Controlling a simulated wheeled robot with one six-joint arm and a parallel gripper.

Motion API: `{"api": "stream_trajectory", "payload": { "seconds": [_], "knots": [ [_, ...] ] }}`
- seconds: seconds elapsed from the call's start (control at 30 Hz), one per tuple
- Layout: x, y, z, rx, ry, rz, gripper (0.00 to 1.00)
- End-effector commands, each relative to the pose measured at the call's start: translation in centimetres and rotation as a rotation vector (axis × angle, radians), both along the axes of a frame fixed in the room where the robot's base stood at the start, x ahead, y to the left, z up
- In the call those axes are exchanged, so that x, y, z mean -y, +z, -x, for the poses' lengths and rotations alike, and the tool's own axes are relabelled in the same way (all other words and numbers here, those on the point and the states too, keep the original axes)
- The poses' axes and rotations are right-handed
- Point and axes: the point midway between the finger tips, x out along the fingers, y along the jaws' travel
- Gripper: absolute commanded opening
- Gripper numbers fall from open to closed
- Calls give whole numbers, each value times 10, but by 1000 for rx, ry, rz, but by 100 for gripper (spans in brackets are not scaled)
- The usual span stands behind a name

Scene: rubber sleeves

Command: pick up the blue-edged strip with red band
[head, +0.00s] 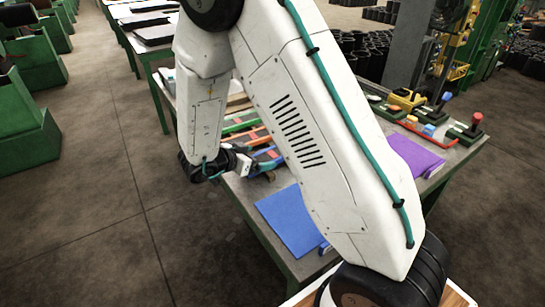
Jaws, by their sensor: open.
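Several colour-edged strips lie on the table (262,206) beyond my forearm. A blue-edged strip (268,156) is the nearest of them, partly hidden by my wrist and arm. I cannot make out clearly whether its reddish part is a band. An orange-edged strip (250,136) and a green-edged strip (238,123) lie behind it. My gripper (254,168) is open at the table's left edge, close to the near left end of the blue-edged strip. Its fingertips are small and partly hidden, and I see nothing held in them.
A blue mat (285,217) lies on the near table and a purple mat (415,157) on the right. Control boxes with a red button (476,119) and a yellow block (406,99) stand along the back right. Open floor lies left of the table.

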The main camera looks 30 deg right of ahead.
Motion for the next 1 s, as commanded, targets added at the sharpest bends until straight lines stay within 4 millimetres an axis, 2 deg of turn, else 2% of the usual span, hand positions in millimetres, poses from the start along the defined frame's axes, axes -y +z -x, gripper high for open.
{"api": "stream_trajectory", "payload": {
  "seconds": [0.4,0.53,0.73,0.77,0.9,1.0],
  "knots": [
    [51,-23,-13,2,-1,-1,93],
    [58,-26,-14,2,2,-2,93],
    [58,-26,-15,3,3,-3,93],
    [58,-26,-15,3,3,-3,87],
    [58,-26,-15,3,3,-3,48],
    [58,-26,-15,3,3,-3,45]
  ]
}}
